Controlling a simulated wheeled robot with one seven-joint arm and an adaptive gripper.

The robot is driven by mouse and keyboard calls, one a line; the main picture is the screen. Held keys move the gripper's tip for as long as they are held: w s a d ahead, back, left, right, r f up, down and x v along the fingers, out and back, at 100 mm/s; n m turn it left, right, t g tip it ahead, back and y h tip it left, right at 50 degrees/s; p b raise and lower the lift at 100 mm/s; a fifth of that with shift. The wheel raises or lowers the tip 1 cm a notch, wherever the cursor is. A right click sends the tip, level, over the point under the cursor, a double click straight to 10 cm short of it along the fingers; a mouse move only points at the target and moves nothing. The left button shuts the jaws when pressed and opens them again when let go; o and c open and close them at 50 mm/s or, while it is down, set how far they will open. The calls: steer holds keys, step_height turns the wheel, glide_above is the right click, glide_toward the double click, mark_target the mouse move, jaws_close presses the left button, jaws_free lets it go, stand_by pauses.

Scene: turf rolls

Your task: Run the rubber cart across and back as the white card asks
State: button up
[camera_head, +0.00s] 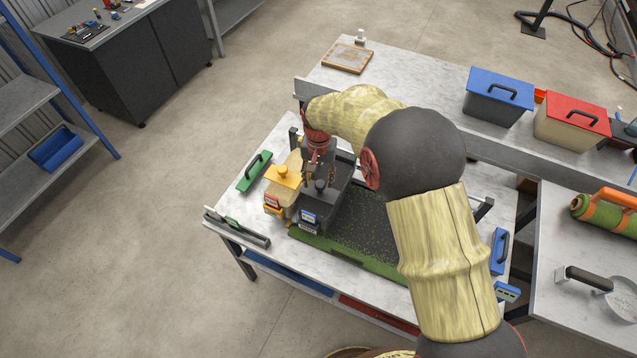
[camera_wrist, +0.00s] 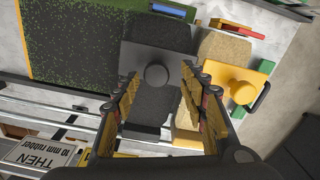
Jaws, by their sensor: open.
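The black cart, filled with dark granules, stands at the left end of the turf (camera_head: 345,252) in the head view; its dark lid (camera_wrist: 130,62) and round black knob (camera_wrist: 156,74) show in the wrist view. My gripper (camera_head: 318,178) points down over it, open, its fingers on either side of the knob in the wrist view. Contact cannot be told. A tan cart with a yellow lid (camera_head: 284,176) stands just left of it. A white card (camera_wrist: 42,158) reading "THEN 10 mm rubber" is partly cut off in the wrist view. Dark granules (camera_wrist: 75,45) cover much of the turf.
Blue (camera_head: 497,95) and red-lidded (camera_head: 570,122) bins stand on the back bench. A rail (camera_wrist: 50,108) runs beside the turf. A green roll (camera_head: 605,213) and a scoop (camera_head: 612,298) lie on the right table.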

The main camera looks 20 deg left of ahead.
step_height(320, 180, up, 9)
stand_by(0.3)
steer(key=shift+f, duration=0.1)
